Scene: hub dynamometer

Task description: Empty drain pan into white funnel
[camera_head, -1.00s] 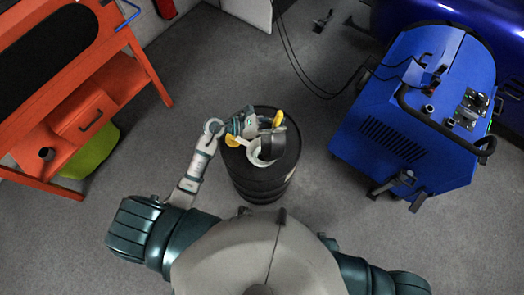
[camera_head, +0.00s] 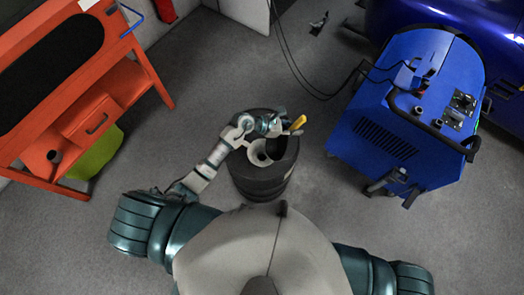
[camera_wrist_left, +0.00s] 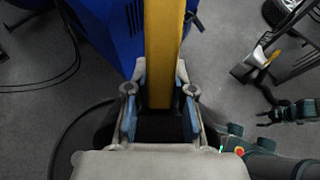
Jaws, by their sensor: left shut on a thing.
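My left gripper (camera_head: 270,124) is over the top of the black barrel, shut on the yellow handle (camera_wrist_left: 165,50) of the drain pan. That handle fills the space between the fingers in the left wrist view. The dark drain pan (camera_head: 279,148) is tilted over the white funnel (camera_head: 258,154) on the barrel top. The arm and pan cover part of the funnel. I cannot see whether liquid is flowing. A small dark jaw-like shape at the right of the left wrist view seems to be my right gripper (camera_wrist_left: 283,112), too small to judge.
The black barrel (camera_head: 262,187) stands on open grey floor. A blue machine (camera_head: 400,115) with a black handle stands to the right, its cables running up the picture. An orange workbench (camera_head: 125,88) and a green bin (camera_head: 97,155) are at the left.

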